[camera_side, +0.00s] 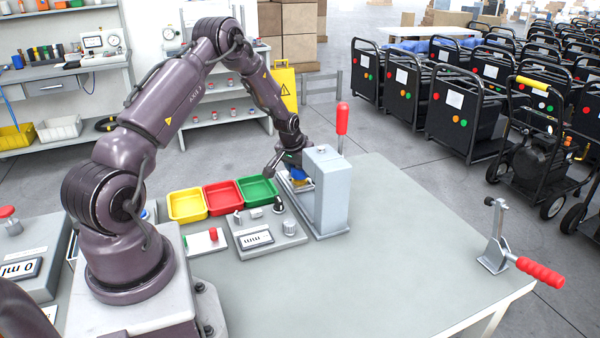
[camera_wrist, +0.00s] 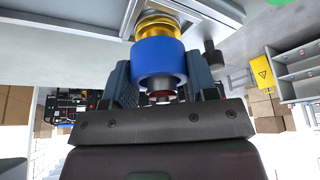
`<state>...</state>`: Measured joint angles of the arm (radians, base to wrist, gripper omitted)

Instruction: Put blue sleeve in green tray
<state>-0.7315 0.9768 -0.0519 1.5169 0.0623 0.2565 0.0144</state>
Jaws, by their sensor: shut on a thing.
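The blue sleeve (camera_wrist: 158,62) is a blue ring in the wrist view, between the fingers of my gripper (camera_wrist: 160,85), which is shut on it. A gold-coloured cylindrical part (camera_wrist: 160,25) sits directly beyond the sleeve, against a grey fixture; I cannot tell whether they are joined. In the side view my gripper (camera_side: 292,165) is at the grey press-like fixture (camera_side: 328,190), and only a small patch of the blue sleeve (camera_side: 297,174) shows. The green tray (camera_side: 257,188) is empty, left of the fixture and close to my gripper.
A red tray (camera_side: 221,197) and a yellow tray (camera_side: 187,205) stand in a row left of the green one. A test box with knobs (camera_side: 265,235) is in front of the trays. The fixture has an upright red-handled lever (camera_side: 342,119). The table's right side is mostly clear, except a red-handled clamp (camera_side: 540,270).

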